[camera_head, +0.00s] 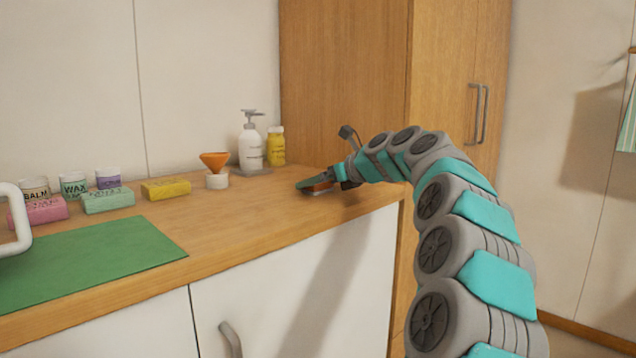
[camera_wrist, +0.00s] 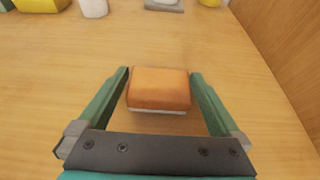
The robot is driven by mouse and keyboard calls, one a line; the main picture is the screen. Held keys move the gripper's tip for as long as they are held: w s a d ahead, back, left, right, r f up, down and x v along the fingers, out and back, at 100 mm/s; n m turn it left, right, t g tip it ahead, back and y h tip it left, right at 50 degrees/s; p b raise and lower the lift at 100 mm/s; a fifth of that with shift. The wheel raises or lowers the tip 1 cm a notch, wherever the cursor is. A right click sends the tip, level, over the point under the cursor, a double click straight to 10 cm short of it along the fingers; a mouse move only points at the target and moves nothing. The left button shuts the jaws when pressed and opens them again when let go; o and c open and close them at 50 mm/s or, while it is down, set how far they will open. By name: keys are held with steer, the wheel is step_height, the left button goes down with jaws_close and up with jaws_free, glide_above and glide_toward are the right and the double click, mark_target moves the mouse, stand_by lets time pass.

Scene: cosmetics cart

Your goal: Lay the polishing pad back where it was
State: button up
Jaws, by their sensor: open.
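The polishing pad (camera_wrist: 159,89) is an orange-brown block with a pale underside. In the wrist view it sits on the wooden counter between the two green fingers of my gripper (camera_wrist: 160,88). The fingers are open, one on each side of the pad; the left finger is very close to it, and a narrow gap shows on the right. In the head view my gripper (camera_head: 313,184) is low at the right end of the counter, and the pad (camera_head: 320,187) is partly hidden by a finger.
Soap bars, jars and a green mat (camera_head: 90,262) lie left. A wooden cabinet (camera_head: 345,80) rises behind.

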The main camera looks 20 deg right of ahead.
steer(key=v, duration=1.1)
steer(key=shift+r, duration=0.1)
steer(key=shift+s+d+r, duration=0.2)
steer(key=shift+s, duration=0.25)
